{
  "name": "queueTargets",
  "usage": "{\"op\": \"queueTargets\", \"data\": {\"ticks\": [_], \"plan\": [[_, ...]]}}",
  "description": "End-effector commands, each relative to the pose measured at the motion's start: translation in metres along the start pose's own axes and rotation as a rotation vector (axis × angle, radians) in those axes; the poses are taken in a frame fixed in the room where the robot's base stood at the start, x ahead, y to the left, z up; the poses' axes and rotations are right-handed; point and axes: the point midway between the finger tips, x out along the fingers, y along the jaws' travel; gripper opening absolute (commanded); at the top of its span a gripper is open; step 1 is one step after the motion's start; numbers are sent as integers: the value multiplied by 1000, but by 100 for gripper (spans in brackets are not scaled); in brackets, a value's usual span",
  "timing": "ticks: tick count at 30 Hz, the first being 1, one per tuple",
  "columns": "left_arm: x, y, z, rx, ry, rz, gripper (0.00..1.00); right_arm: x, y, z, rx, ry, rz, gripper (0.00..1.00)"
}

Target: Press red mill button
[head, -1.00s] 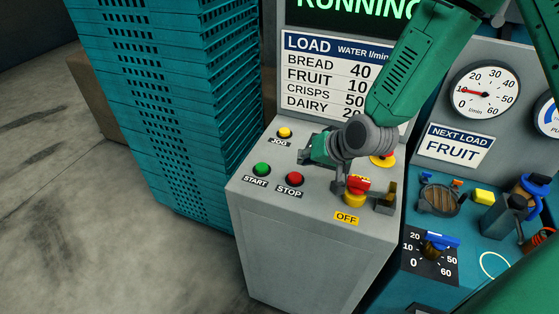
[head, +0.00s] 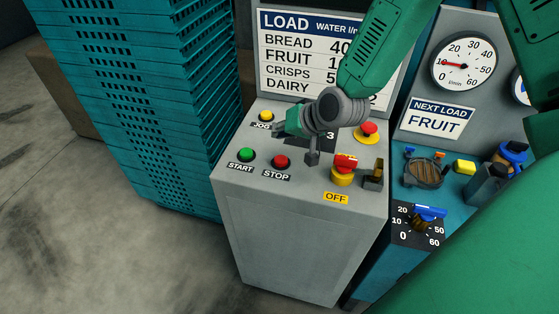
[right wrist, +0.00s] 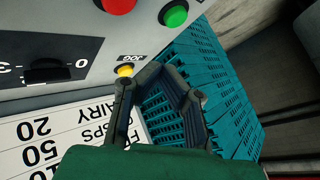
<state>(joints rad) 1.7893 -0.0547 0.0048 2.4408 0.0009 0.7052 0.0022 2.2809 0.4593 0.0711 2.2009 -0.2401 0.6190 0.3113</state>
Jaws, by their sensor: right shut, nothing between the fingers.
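The grey control box carries a red STOP button (head: 281,162) beside the green START button (head: 246,155). A second red button, a mushroom head on a yellow collar (head: 367,130), sits near the back right. A red switch (head: 345,162) on a yellow base sits above the OFF label. My right gripper (head: 279,129) is over the panel near the yellow JOG button (head: 266,116), behind the STOP button and apart from it. The red button (right wrist: 118,4) is cut by the top edge.
A stack of teal crates (head: 150,100) stands left of the box. A load sign (head: 310,55) rises behind the panel. On the right, a teal console has a gauge (head: 463,64) and a blue-handled dial (head: 428,213). The front of the panel is open.

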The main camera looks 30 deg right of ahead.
Motion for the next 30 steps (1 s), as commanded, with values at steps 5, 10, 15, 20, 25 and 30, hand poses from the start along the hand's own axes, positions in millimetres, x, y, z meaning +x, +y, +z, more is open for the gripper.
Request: {"op": "queueTargets", "data": {"ticks": [5,10,15,20,25,30], "plan": [[27,0,2,0,0,0,40,23,21,15,6,-2,-2,0],[43,0,2,0,0,0,40,38,33,25,7,-2,-3,0],[48,0,3,0,0,0,40,43,35,29,4,0,-3,0],[47,0,2,0,0,0,40,42,32,30,2,1,-2,0],[47,0,2,0,0,0,40,42,31,31,0,0,-1,0],[47,0,2,0,0,0,40,43,34,29,4,0,-2,0]]}}
